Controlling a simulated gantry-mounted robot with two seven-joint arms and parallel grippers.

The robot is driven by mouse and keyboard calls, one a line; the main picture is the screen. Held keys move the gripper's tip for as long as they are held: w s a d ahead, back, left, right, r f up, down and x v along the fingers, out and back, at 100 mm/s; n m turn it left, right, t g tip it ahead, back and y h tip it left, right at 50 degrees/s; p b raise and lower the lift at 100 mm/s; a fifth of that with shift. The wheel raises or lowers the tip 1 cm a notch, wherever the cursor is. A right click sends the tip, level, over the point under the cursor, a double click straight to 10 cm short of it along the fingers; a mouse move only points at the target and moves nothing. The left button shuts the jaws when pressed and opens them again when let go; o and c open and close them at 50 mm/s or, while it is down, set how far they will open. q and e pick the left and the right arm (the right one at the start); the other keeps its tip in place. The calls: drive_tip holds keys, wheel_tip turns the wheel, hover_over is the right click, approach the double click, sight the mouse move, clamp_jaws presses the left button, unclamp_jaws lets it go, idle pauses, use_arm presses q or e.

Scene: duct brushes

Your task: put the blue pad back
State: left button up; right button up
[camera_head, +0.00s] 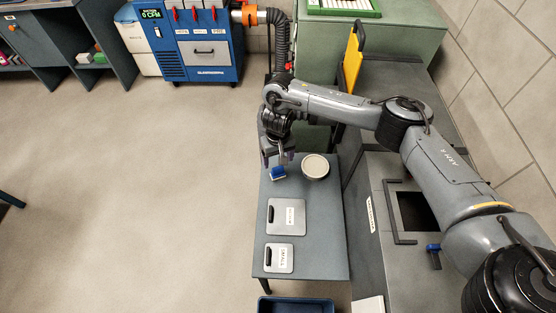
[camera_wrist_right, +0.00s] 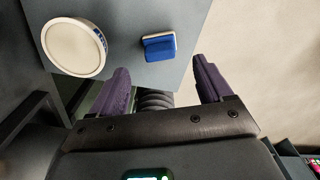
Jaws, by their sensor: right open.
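The blue pad (camera_head: 278,173) is a small blue block with a pale edge at the far end of the narrow grey table (camera_head: 310,240). In the right wrist view the blue pad (camera_wrist_right: 159,48) lies ahead of my fingertips, between their lines, with nothing holding it. My right gripper (camera_head: 278,158) is above that end of the table, close to the pad. In the wrist view the right gripper (camera_wrist_right: 161,75) has its two purple fingers wide apart and empty. My left gripper is not in view.
A round pale-topped tin (camera_head: 315,166) stands just right of the pad. Two grey plates, a larger one (camera_head: 287,217) and one marked SMALL (camera_head: 279,258), lie nearer. A grey duct with a dark opening (camera_head: 415,212) is at right. A blue tray (camera_head: 295,305) sits below the table's near end.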

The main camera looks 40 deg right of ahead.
sight(278, 168)
wheel_tip(278, 168, up, 5)
drive_tip(key=shift+r+p, duration=0.1)
drive_tip(key=shift+p, duration=1)
